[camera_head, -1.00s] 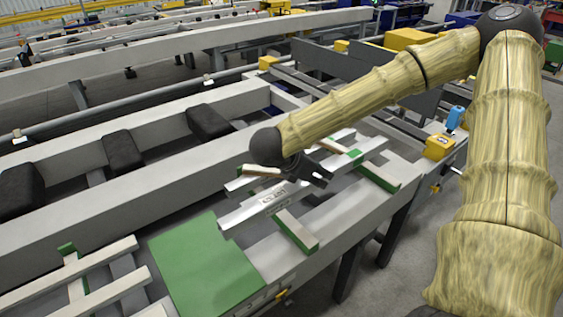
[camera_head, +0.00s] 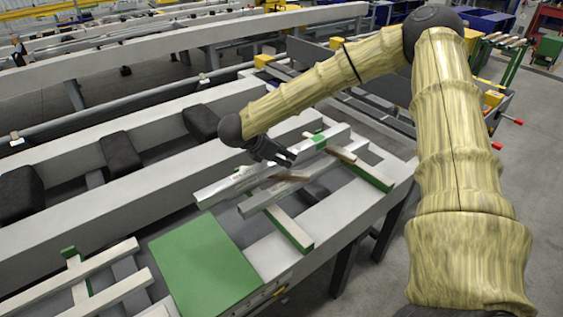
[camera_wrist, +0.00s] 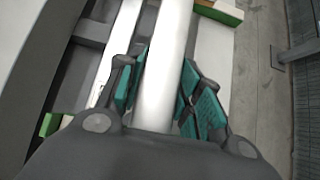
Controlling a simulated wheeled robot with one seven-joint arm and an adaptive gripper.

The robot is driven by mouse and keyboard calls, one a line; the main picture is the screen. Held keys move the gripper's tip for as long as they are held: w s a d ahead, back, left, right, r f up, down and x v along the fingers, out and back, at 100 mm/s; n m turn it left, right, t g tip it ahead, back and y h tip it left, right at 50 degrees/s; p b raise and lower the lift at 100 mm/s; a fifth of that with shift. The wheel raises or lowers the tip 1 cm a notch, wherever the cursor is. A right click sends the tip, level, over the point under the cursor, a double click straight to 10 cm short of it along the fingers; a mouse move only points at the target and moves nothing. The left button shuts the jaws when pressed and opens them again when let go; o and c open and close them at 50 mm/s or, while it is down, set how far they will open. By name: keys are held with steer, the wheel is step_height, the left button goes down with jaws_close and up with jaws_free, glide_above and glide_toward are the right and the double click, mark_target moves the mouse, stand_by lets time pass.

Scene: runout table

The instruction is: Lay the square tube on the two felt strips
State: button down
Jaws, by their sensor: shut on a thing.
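My gripper (camera_head: 286,158) is shut on a long pale grey square tube (camera_head: 228,185), with its jaws around the tube's middle. In the wrist view the tube (camera_wrist: 160,70) runs between the teal pads. The held tube is over the runout table, roughly along its length. Two pale crosspieces with green sides, one nearer (camera_head: 290,230) and one farther right (camera_head: 372,178), lie under and in front of it. Brown strip-like patches show beside the gripper (camera_head: 292,176) and farther right (camera_head: 341,153); I cannot tell for sure that these are the felt strips. Contact under the tube is hidden.
A second pale bar (camera_head: 255,205) lies close in front of the held tube, nearly parallel. A green mat (camera_head: 205,265) covers the table at the near left. Black blocks (camera_head: 122,152) sit on the rail behind. The table's right edge drops to open floor.

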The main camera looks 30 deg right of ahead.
mark_target(260, 165)
steer(key=shift+w+r, duration=0.1)
steer(key=shift+w, duration=0.35)
steer(key=shift+f+p, duration=0.75)
steer(key=shift+f, duration=1.05)
steer(key=shift+s+f, duration=0.1)
steer(key=shift+f, duration=0.05)
steer(key=c, duration=1)
jaws_free()
steer(key=shift+o, duration=0.2)
steer(key=b+v, duration=0.3)
steer(key=v, duration=0.8)
steer(key=shift+a+r, duration=0.15)
steer(key=shift+r, duration=0.05)
steer(key=shift+a+r+b, duration=0.2)
steer(key=shift+r+b, duration=0.05)
steer(key=shift+b, duration=0.05)
